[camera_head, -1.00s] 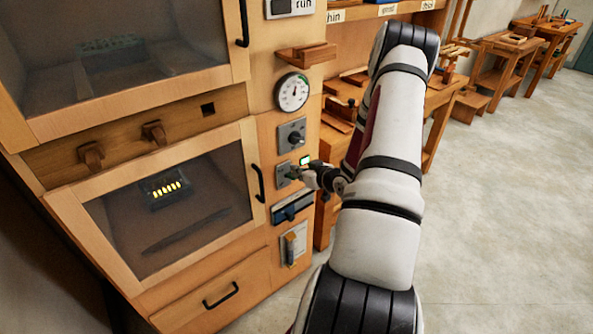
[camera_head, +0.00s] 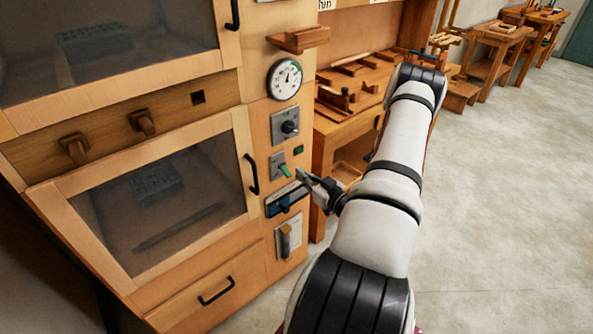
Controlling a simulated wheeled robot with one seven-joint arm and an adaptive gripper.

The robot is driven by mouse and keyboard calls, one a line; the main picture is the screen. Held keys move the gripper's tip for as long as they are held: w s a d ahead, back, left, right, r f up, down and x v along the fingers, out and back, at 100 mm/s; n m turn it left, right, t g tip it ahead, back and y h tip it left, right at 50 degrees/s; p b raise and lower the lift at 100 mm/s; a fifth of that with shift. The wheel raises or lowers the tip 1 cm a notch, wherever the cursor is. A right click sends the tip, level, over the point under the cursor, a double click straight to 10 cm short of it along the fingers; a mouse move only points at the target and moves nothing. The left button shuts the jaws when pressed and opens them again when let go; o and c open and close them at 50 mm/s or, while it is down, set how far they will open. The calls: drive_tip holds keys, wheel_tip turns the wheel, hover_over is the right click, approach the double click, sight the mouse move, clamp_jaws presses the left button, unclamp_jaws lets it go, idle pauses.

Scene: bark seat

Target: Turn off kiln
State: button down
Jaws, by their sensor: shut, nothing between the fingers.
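The wooden kiln cabinet (camera_head: 125,250) fills the left side, with a lower glass door (camera_head: 190,200) and dark contents behind it. On its right-hand panel a small switch plate (camera_head: 277,161) carries a green-tipped lever (camera_head: 285,171) angled down to the right. A small indicator (camera_head: 299,150) beside it is dark green and unlit. My gripper (camera_head: 303,177) is shut and empty, just right of and slightly below the lever. It seems apart from the lever, though the exact gap is hard to tell.
A dial gauge (camera_head: 285,79) and a rotary knob (camera_head: 289,127) sit above the switch. Workbenches (camera_head: 345,125) stand behind my arm. The floor at right is clear.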

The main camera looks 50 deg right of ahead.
drive_tip(key=v, duration=0.8)
idle(0.4)
